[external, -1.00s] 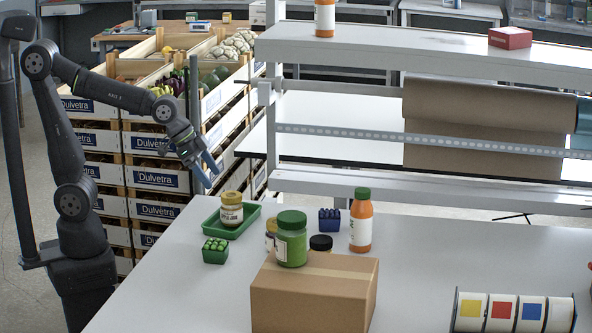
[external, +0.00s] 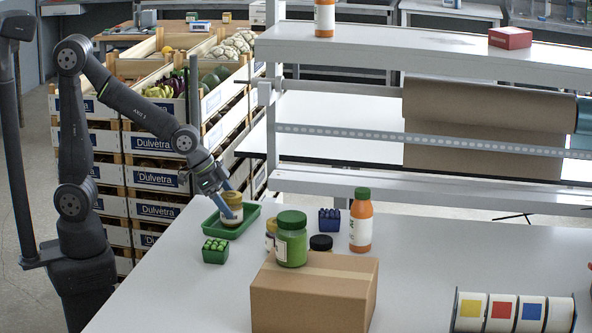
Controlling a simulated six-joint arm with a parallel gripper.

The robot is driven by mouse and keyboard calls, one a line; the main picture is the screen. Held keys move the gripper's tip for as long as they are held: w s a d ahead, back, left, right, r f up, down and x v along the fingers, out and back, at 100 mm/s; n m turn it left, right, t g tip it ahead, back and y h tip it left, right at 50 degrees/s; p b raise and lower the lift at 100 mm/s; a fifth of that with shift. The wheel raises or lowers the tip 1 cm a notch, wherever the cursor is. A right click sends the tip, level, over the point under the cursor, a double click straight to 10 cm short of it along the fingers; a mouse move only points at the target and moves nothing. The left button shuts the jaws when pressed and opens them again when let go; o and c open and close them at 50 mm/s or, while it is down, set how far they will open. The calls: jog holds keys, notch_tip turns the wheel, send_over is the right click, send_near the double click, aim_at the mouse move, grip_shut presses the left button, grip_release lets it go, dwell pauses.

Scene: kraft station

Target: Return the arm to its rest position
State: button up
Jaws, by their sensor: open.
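My gripper (external: 225,198) has blue fingers and is open. It points down at a small jar with a pale label (external: 234,219), which stands in the green tray (external: 212,232) at the table's left end. The fingers overlap the jar's upper part in this view. I cannot tell whether they touch it or are around it. My arm reaches out from its base at the left, with the forearm sloping down to the right.
A cardboard box (external: 312,300) stands at the table's front, near a green jar (external: 291,240) and an orange bottle (external: 361,222). A green block (external: 215,252) and a blue block (external: 329,219) lie nearby. Stacked crates (external: 155,180) stand behind my arm. The table's right-middle is clear.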

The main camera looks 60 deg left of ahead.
jog(key=r, duration=0.5)
jog(key=shift+s+d, duration=0.25)
jog(key=shift+s, duration=0.15)
jog(key=s+d+r, duration=0.5)
jog(key=s+r, duration=0.2)
jog(key=s, duration=0.3)
jog(key=w+d+r, duration=0.2)
jog(key=w+d, duration=0.5)
jog(key=d, duration=0.3)
jog(key=w+d+r, duration=0.2)
jog(key=w+d, duration=0.6)
jog(key=d, duration=0.2)
jog(key=shift+d+r+m, duration=0.3)
jog(key=shift+d, duration=0.05)
